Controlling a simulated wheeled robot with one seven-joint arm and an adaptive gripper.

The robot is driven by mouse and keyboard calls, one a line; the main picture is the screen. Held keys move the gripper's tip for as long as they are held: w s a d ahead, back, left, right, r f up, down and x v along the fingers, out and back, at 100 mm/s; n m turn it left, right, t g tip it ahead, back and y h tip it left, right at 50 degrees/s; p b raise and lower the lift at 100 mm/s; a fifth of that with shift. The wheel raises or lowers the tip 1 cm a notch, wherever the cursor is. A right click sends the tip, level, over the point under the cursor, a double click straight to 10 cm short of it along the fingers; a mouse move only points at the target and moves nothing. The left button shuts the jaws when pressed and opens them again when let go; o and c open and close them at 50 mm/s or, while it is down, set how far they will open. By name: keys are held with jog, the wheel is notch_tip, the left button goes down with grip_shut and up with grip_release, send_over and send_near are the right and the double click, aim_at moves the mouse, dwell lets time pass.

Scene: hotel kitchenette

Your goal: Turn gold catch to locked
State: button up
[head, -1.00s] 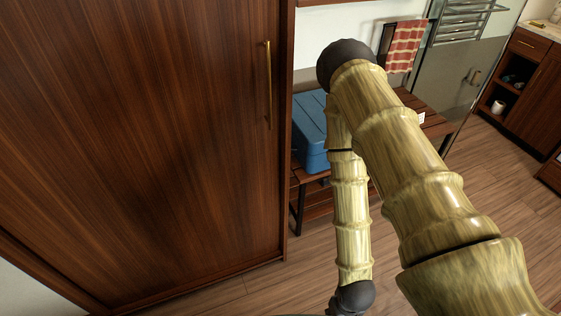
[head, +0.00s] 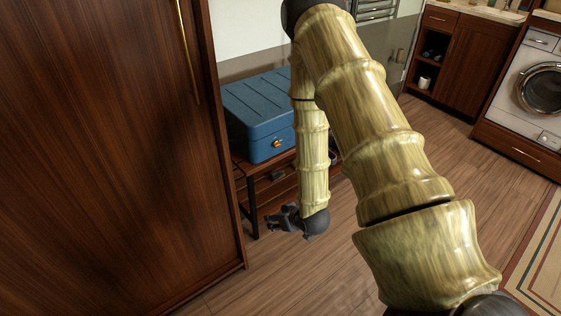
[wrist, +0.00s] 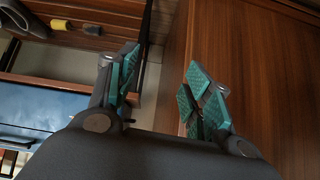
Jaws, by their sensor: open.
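The gold catch (head: 277,144) is a small knob-like piece on the front face of a blue box (head: 262,112) with a ridged lid. It is too small to tell which way it is turned. The box sits on a dark wooden bench (head: 245,170), and my forearm covers its right end. My gripper (head: 281,218) hangs below and in front of the box, apart from the catch. In the wrist view my gripper (wrist: 163,82) has its teal-padded fingers spread with nothing between them. I cannot make out the catch in the wrist view.
A tall wooden wardrobe (head: 110,150) stands close on the left, and its side ends near the bench. The floor (head: 290,275) in front of the bench is clear. A washing machine (head: 535,90) and a rug (head: 540,260) are at the right.

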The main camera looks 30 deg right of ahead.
jog(key=w+d+r+t+b, duration=0.2)
jog(key=w+d+t+b, duration=0.3)
jog(key=w+d+b, duration=0.45)
jog(key=n+t+b, duration=0.1)
jog(key=t+b, duration=0.3)
jog(key=b, duration=0.4)
send_near(277, 144)
jog(key=shift+y, duration=0.3)
jog(key=shift+w+f+b, duration=0.2)
jog(key=shift+w+b, duration=0.7)
jog(key=shift+w, duration=1)
jog(key=shift+w+f+b, duration=0.2)
jog(key=shift+w+b, duration=0.65)
jog(key=shift+w, duration=1.1)
jog(key=c, duration=1)
